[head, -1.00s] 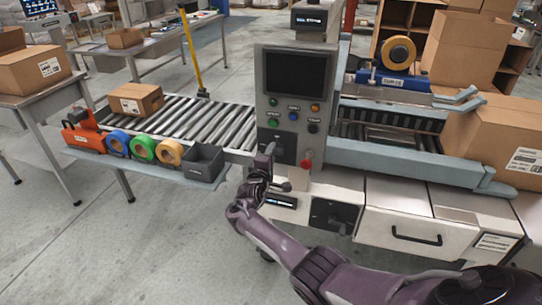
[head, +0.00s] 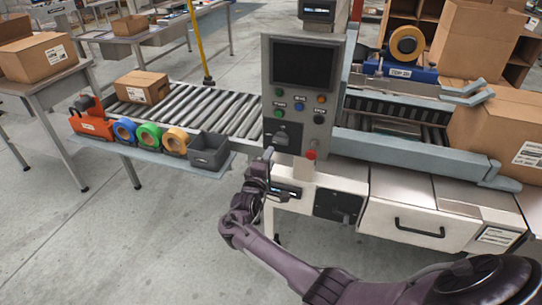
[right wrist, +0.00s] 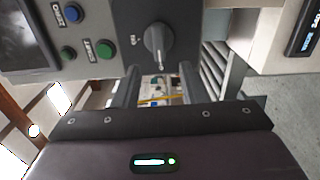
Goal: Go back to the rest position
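My right gripper (head: 265,163) is in front of the lower left edge of the grey control panel (head: 325,92), just below its black rotary knob (head: 282,137). In the right wrist view its two fingers (right wrist: 159,88) stand apart with nothing between them. That view also shows the knob (right wrist: 158,38) beyond the fingertips, apart from them. My right arm reaches in from the lower right of the head view. My left gripper is not in view.
A roller conveyor (head: 235,112) carries a carton (head: 142,87). A shelf before it holds an orange tape dispenser (head: 92,122), several tape rolls and a dark bin (head: 209,152). The carton sealer with a large box (head: 495,135) is at right. Floor at lower left is clear.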

